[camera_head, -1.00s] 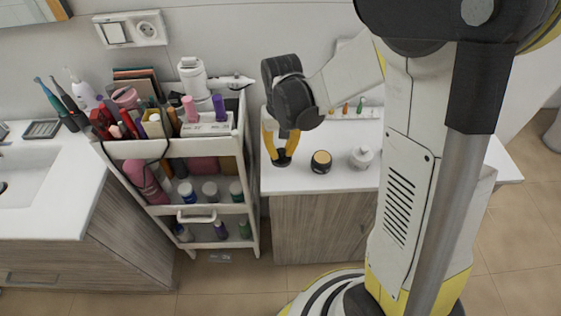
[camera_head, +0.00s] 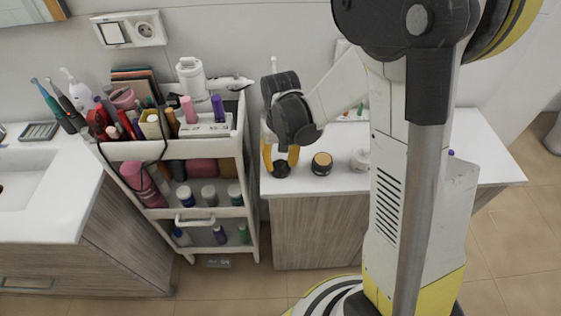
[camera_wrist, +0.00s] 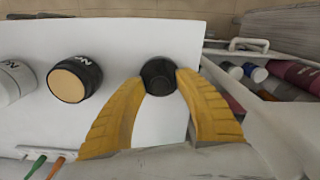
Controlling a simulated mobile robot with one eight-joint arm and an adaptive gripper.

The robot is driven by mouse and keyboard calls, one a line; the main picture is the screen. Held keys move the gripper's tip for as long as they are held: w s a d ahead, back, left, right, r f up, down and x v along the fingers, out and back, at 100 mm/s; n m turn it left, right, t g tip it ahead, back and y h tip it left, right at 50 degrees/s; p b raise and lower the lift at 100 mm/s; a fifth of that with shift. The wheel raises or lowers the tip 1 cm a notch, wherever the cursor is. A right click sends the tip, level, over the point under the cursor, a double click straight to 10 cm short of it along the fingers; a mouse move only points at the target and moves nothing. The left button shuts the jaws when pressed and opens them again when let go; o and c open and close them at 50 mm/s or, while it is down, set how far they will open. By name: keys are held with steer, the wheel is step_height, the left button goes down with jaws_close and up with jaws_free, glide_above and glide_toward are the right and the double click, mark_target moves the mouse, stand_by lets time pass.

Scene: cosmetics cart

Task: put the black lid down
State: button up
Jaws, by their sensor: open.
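The black lid (camera_head: 281,171) sits on the white countertop (camera_head: 300,188) near its left front corner. It shows as a dark round cap in the wrist view (camera_wrist: 159,77). My gripper (camera_wrist: 161,82) is open, with one yellow fingertip on each side of the lid. The fingertips are very close to the lid; I cannot tell whether they touch it. In the head view my gripper (camera_head: 281,164) points down over the lid. A black jar with a tan top (camera_head: 321,164) stands to the right of it, apart from the lid.
A white jar (camera_head: 360,161) stands right of the black jar, partly behind my arm. A white cart (camera_head: 246,165) full of cosmetics stands close on the left. Small coloured items (camera_wrist: 42,163) lie at the back of the countertop.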

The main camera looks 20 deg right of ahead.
mark_target(281, 162)
steer(key=shift+r, duration=0.1)
step_height(281, 162, up, 12)
steer(key=p, duration=0.4)
steer(key=s+r+n+t, duration=0.1)
steer(key=s+r+t, duration=0.6)
steer(key=s+r, duration=0.3)
steer(key=shift+s, duration=1.35)
steer(key=shift+r, duration=0.1)
